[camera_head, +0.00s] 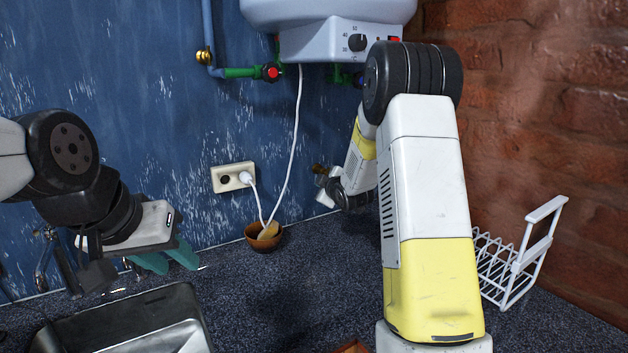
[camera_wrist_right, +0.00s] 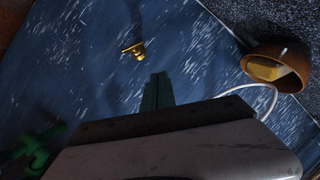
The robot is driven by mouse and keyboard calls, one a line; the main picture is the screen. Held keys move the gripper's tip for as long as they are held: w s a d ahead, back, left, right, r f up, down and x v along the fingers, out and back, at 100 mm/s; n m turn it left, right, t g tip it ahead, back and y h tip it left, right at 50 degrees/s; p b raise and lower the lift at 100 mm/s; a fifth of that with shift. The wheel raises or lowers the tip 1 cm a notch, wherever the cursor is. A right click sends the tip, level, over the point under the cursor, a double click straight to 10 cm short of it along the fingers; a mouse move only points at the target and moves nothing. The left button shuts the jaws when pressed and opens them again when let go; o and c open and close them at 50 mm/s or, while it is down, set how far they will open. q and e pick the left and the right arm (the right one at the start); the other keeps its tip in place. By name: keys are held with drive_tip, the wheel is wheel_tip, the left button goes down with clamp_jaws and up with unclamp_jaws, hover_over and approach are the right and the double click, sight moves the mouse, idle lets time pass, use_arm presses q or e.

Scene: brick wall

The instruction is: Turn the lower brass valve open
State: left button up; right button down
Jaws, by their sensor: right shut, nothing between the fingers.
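The lower brass valve (camera_head: 319,168) shows small on the blue wall in the head view, partly hidden by my right wrist. In the right wrist view the brass valve (camera_wrist_right: 135,49) stands out from the wall, a little beyond and left of the fingertips. My right gripper (camera_wrist_right: 158,78) has its green fingers together, empty and apart from the valve; its fingers are hidden in the head view. Another brass valve (camera_head: 204,57) sits on the blue pipe at the upper left. My left gripper (camera_head: 168,259) is open and empty, its teal fingers low over the counter.
A white water heater (camera_head: 330,42) hangs above, with a red-knobbed green valve (camera_head: 271,72) below it. A socket (camera_head: 233,177) with a white cable, a brown bowl (camera_head: 264,237), a sink (camera_head: 125,320) and a white rack (camera_head: 510,265) surround the dark counter.

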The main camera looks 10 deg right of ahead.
sight(326, 174)
drive_tip(key=w+d+f+n+t+y, duration=0.1)
drive_tip(key=w+d+f+n+t, duration=0.1)
drive_tip(key=w, duration=0.7)
drive_tip(key=shift+w+d+f, duration=0.15)
drive_tip(key=shift+w+d, duration=0.1)
drive_tip(key=shift+d, duration=0.25)
drive_tip(key=shift+d, duration=0.1)
